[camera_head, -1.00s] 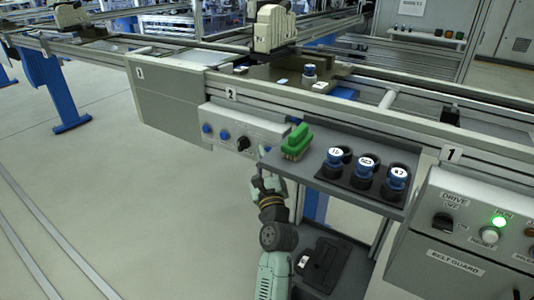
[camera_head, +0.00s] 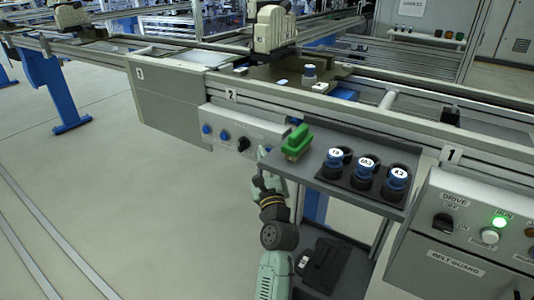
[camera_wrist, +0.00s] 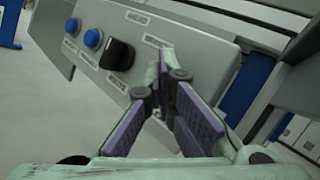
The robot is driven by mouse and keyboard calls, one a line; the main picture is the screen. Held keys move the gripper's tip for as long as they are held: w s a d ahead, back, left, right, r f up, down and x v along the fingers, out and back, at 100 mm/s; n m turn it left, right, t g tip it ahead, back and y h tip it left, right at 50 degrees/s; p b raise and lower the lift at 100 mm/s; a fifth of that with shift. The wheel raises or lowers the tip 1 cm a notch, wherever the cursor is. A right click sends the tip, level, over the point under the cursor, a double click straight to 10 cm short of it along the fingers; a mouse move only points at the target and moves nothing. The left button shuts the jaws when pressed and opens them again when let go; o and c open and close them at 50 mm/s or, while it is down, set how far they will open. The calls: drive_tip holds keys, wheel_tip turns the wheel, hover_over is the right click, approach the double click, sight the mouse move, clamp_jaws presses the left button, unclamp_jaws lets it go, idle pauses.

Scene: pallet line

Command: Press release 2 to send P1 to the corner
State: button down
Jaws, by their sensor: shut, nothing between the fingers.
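The station 2 control panel (camera_head: 232,123) hangs below the conveyor rail. It carries a left blue button (camera_head: 207,129), a right blue button (camera_head: 225,135) and a black knob (camera_head: 243,144). In the wrist view the left blue button (camera_wrist: 72,26), right blue button (camera_wrist: 93,38) and knob (camera_wrist: 117,54) show clearly, but their labels are too small to read. My gripper (camera_head: 263,152) is shut and empty at the panel's right end; in the wrist view its tips (camera_wrist: 165,60) lie right of the knob. A brown pallet (camera_head: 290,75) sits on the conveyor; I cannot read a pallet name.
A grey shelf (camera_head: 312,176) right of my gripper holds a green brush (camera_head: 297,142) and several blue-and-black labelled parts (camera_head: 364,170). The drive box (camera_head: 470,225) with a lit green lamp stands at the right. The floor left of the panel is clear.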

drive_tip(key=shift+s+a+p, duration=0.4)
drive_tip(key=shift+s+p, duration=0.2)
drive_tip(key=shift+s, duration=0.05)
drive_tip(key=shift+s+a, duration=0.1)
